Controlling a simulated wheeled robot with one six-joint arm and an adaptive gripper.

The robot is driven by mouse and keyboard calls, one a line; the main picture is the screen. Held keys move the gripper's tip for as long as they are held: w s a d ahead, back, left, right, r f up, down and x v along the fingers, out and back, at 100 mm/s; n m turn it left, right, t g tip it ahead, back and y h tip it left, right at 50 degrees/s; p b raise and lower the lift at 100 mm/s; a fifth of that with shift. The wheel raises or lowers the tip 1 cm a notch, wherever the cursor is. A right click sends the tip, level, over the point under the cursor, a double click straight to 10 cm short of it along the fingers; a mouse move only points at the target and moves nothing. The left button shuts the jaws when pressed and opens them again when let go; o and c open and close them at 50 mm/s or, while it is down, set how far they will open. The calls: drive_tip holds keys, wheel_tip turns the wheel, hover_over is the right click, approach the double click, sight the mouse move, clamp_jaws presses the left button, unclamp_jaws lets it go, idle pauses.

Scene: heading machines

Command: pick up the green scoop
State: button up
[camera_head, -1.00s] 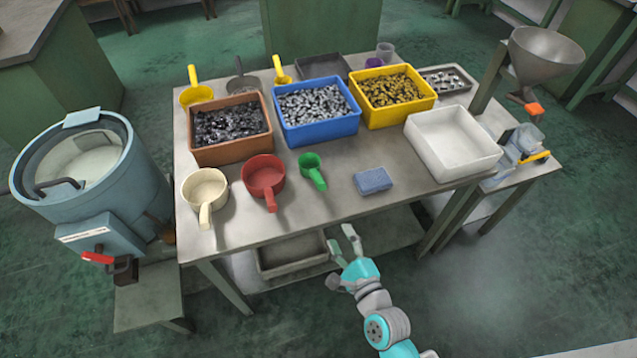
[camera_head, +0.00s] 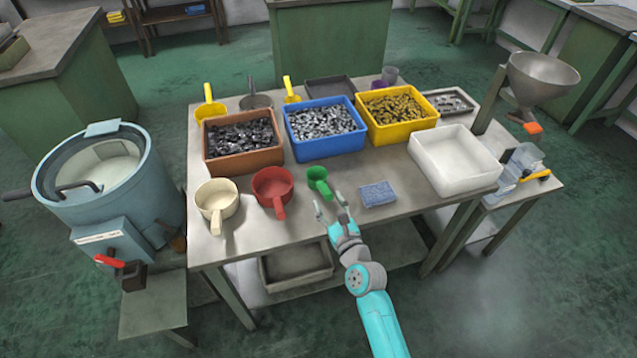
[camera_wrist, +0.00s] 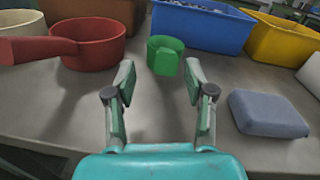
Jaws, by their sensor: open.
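The green scoop (camera_head: 319,180) stands near the table's front edge, with its handle pointing toward the front. In the wrist view the green scoop (camera_wrist: 165,56) is straight ahead, between the two fingers and beyond their tips. My gripper (camera_head: 329,207) is open and empty at the front edge, just in front of the scoop. In the wrist view my gripper (camera_wrist: 158,80) has its fingers wide apart, and neither appears to touch the scoop.
A red scoop (camera_head: 272,187) and a cream scoop (camera_head: 216,200) stand to the left. A blue sponge (camera_head: 377,194) lies to the right. Orange (camera_head: 243,162), blue (camera_head: 328,147) and yellow (camera_head: 402,132) bins stand behind. A white tray (camera_head: 455,178) sits farther right.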

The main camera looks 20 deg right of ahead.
sight(324, 190)
drive_tip(key=shift+w+d+f, duration=0.1)
drive_tip(key=shift+w, duration=1.25)
drive_tip(key=shift+w+d+f, duration=0.1)
drive_tip(key=shift+w, duration=1.25)
clamp_jaws()
